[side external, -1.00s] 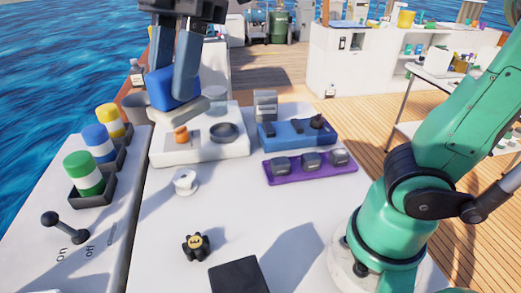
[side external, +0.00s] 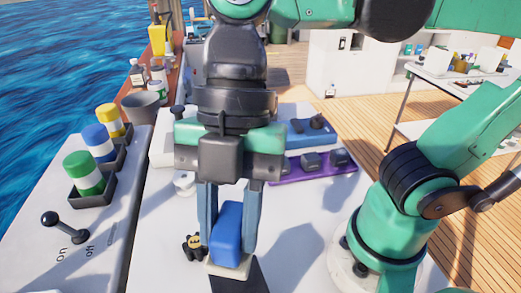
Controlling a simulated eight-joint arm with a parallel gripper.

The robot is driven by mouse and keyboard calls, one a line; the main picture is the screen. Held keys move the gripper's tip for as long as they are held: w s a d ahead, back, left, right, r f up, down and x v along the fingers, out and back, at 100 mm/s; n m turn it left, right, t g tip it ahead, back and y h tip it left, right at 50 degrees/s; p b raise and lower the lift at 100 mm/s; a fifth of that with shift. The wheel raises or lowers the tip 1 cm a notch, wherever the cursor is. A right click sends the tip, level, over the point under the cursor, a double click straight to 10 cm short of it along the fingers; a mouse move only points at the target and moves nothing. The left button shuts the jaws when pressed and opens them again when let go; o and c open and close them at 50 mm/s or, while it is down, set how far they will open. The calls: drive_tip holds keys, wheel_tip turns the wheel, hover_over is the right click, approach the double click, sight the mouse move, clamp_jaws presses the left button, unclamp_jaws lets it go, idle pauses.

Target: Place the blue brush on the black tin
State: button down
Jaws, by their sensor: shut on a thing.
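The blue brush (side external: 228,232), a blue block with a pale cream underside, is between the fingers of my gripper (side external: 228,250) in the side external view. My gripper points down and is shut on the brush's sides. The black tin (side external: 240,284) lies at the front edge of the picture, directly below the brush in this view. The brush and fingers cover its far part. I cannot tell whether the brush's underside touches the tin or hangs just above it.
A small black knob with a yellow top (side external: 192,247) sits just left of my gripper. A white spool (side external: 184,183) is partly hidden behind it. A purple tray (side external: 290,173) stands farther back. Green, blue and yellow-banded cans and a black lever (side external: 62,225) line the left panel.

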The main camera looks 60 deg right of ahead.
drive_tip(key=shift+f, duration=3.5)
drive_tip(key=c, duration=0.6)
unclamp_jaws()
drive_tip(key=shift+f, duration=0.1)
drive_tip(key=shift+o, duration=0.2)
drive_tip(key=v, duration=1.2)
drive_tip(key=w+d+f+m+t+h, duration=0.2)
drive_tip(key=w+d+f+m+t, duration=0.2)
drive_tip(key=m, duration=0.7)
drive_tip(key=w+d+f+m+t+h, duration=0.2)
drive_tip(key=w+d+f+m+t, duration=0.3)
drive_tip(key=d+m, duration=0.4)
drive_tip(key=shift+w+d+f+m, duration=0.25)
drive_tip(key=shift+w+f+m, duration=0.6)
drive_tip(key=shift+m, duration=0.45)
